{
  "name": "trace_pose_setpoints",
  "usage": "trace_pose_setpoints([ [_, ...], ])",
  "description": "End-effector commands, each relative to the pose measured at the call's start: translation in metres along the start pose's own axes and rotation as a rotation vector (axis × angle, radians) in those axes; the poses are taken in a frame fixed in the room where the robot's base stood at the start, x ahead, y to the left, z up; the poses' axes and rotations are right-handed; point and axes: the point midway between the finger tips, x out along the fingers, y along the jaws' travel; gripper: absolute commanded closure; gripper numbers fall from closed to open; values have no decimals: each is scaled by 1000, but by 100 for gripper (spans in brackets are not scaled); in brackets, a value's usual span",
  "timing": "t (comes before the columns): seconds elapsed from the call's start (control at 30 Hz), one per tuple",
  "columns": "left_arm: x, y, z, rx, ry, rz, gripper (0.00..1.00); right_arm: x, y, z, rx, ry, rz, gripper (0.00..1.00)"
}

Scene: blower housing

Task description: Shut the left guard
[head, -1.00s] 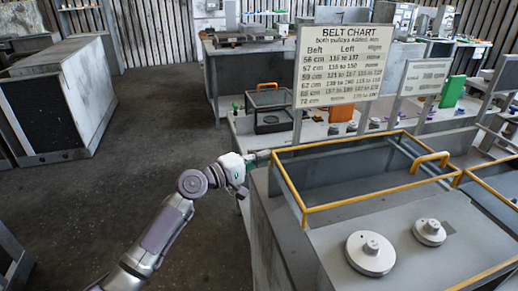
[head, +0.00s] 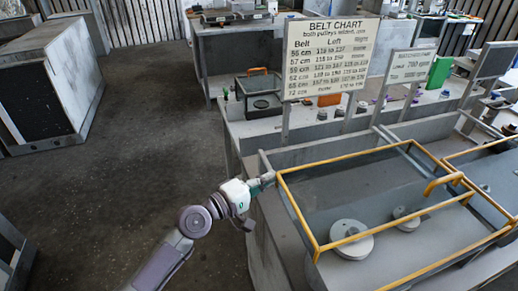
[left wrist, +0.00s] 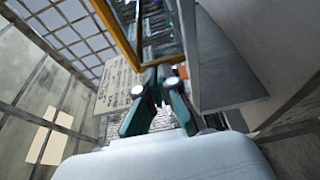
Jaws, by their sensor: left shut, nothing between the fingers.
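The left guard (head: 373,219), a yellow frame with a handle on its front bar, is on the grey blower housing (head: 262,235). Its front bar crosses in front of the larger pulley in the head view. I cannot tell whether it is fully down or seated. My left gripper (head: 272,178) is shut and empty at the guard's far left corner, close to it or touching. In the left wrist view, its teal fingers (left wrist: 158,82) are together just below a yellow guard bar (left wrist: 116,27). My right gripper is out of view.
A large pulley (head: 353,244) and a smaller one (head: 407,221) are inside the housing. A belt chart sign (head: 330,58) stands behind it. A second yellow-framed section adjoins on the right. Open floor (head: 130,150) lies to the left.

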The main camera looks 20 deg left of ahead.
Motion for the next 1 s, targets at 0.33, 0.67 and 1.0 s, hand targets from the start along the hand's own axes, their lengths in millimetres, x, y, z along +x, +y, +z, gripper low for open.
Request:
trace_pose_setpoints([
  [0.33,-26,3,76,-3,-2,1,100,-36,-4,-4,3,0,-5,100],
  [0.67,-33,0,96,-1,-3,1,100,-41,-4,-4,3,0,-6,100],
  [1.0,-33,-2,98,-2,-7,-3,100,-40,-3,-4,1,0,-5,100],
])
